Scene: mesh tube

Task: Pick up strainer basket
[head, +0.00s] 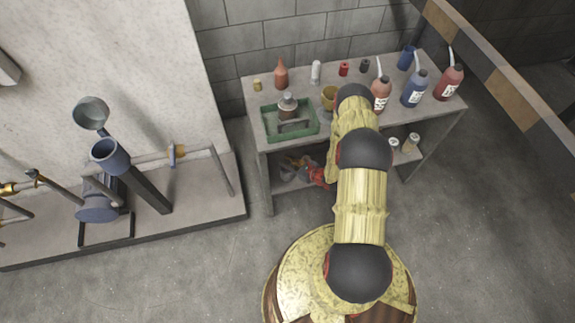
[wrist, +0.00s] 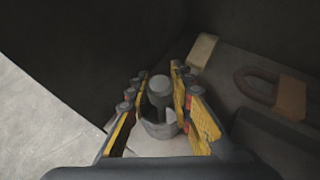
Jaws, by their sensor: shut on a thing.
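In the wrist view my gripper (wrist: 158,84), with yellow-padded fingers, is shut on a small grey strainer basket (wrist: 160,128). The basket has a round cup and a stem with a rounded knob (wrist: 160,83) between the fingers. In the head view my arm bends over the table front, and a red and dark cluster at its end (head: 315,172) shows by the lower shelf. The basket cannot be made out clearly there.
The grey table (head: 258,125) carries a green tray (head: 268,127) with a knobbed metal part, plus several bottles and small cans. A tan block (wrist: 202,50) and a padlock-shaped object (wrist: 290,95) lie right of my fingers. A pipe rig (head: 145,185) stands left; floor between is clear.

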